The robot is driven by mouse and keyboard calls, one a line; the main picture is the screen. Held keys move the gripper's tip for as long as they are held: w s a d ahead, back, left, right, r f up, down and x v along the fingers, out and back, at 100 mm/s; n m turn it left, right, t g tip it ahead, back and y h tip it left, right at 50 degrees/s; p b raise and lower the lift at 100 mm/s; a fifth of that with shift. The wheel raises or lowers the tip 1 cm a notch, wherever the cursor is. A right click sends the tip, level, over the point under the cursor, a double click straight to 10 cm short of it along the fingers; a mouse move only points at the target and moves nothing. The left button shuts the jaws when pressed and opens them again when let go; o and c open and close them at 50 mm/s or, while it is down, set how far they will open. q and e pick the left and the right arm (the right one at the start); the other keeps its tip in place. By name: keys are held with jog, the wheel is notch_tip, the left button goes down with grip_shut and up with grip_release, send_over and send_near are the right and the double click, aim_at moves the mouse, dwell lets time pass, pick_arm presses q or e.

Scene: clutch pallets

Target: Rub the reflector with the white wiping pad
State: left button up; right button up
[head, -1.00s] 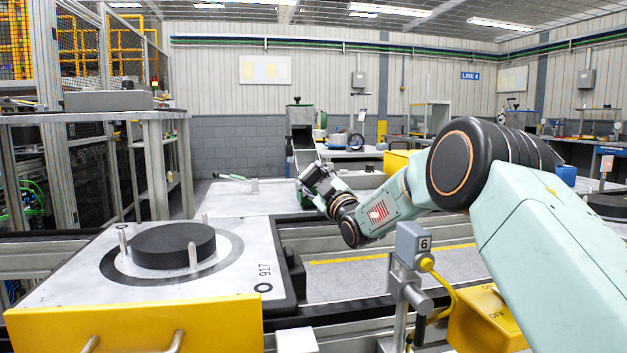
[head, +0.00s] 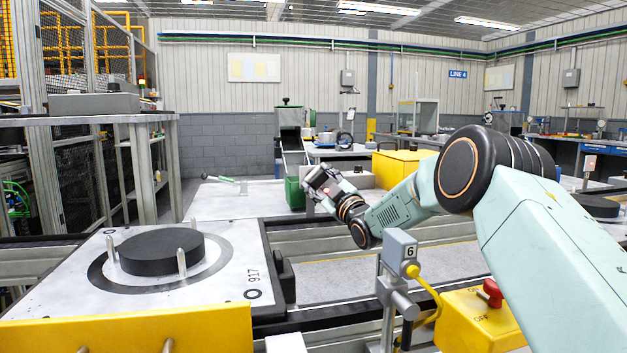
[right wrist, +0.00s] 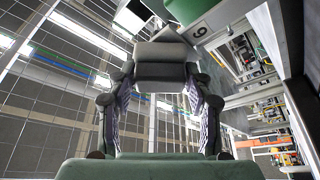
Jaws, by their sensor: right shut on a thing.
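In the head view the pad is too small to make out clearly. A small reddish patch shows beside the gripper; I cannot tell whether it belongs to the reflector. No reflector can be made out with certainty. My left gripper is not in view.
A pallet (head: 210,295) carrying a dark disc (head: 162,254) lies left. A green bin (head: 294,193) stands behind the gripper.

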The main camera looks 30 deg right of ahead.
jog(key=shift+s+d+r+p, duration=0.1)
jog(key=shift+s+d+p, duration=0.05)
jog(key=shift+d, duration=0.35)
jog(key=shift+s+d+r+p, duration=0.1)
jog(key=shift+s+d+p, duration=0.05)
jog(key=shift+d, duration=0.35)
jog(key=shift+f, duration=0.1)
jog(key=shift+w+a, duration=0.1)
jog(key=shift+a, duration=0.05)
